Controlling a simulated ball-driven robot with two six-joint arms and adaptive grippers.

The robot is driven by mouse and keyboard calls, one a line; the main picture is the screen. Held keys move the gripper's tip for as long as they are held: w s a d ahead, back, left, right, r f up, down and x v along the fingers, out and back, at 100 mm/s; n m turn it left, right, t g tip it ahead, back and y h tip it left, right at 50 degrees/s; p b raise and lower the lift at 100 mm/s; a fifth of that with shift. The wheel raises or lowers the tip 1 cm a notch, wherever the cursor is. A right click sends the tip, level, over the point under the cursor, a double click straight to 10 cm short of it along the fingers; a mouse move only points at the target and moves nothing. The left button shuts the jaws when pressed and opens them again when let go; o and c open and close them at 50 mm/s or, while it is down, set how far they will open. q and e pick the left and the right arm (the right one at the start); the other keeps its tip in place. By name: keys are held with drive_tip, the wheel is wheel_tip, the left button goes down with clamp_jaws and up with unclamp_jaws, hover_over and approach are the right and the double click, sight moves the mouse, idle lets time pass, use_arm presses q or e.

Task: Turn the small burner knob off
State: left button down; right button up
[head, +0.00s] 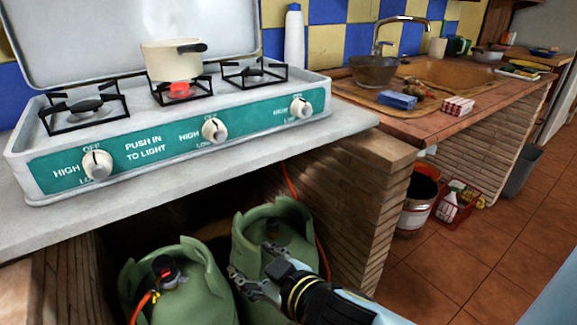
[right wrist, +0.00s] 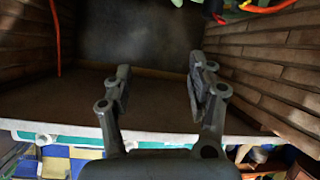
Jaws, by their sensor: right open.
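The stove (head: 180,125) has a teal front panel with three white knobs: a left knob (head: 97,165), a middle knob (head: 214,130) and a right knob (head: 301,107). The middle burner (head: 179,89) glows red under a cream pot (head: 172,62). The left burner (head: 86,106) and right burner (head: 254,73) show no glow. My right gripper (head: 256,264) is open and empty, below the counter in front of the gas bottles, well below the knobs. Its spread fingers show in the right wrist view (right wrist: 160,70). My left gripper is out of view.
The worktop edge (head: 200,185) juts out above my right gripper. Two green gas bottles (head: 178,285) (head: 270,225) stand under it, beside a brick wall (head: 350,205). A bucket (head: 416,205) and red crate (head: 458,205) stand on the floor at right.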

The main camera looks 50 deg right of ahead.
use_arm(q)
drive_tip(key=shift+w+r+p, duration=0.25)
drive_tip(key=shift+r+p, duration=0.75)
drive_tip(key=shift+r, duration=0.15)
use_arm(e)
drive_tip(key=s+f+g, duration=0.2)
drive_tip(key=s+f, duration=0.1)
drive_tip(key=f, duration=0.4)
drive_tip(key=s+f+g, duration=0.1)
drive_tip(key=s+f, duration=0.3)
drive_tip(key=f, duration=0.3)
drive_tip(key=shift+g+y, duration=0.4)
drive_tip(key=shift+d, duration=0.1)
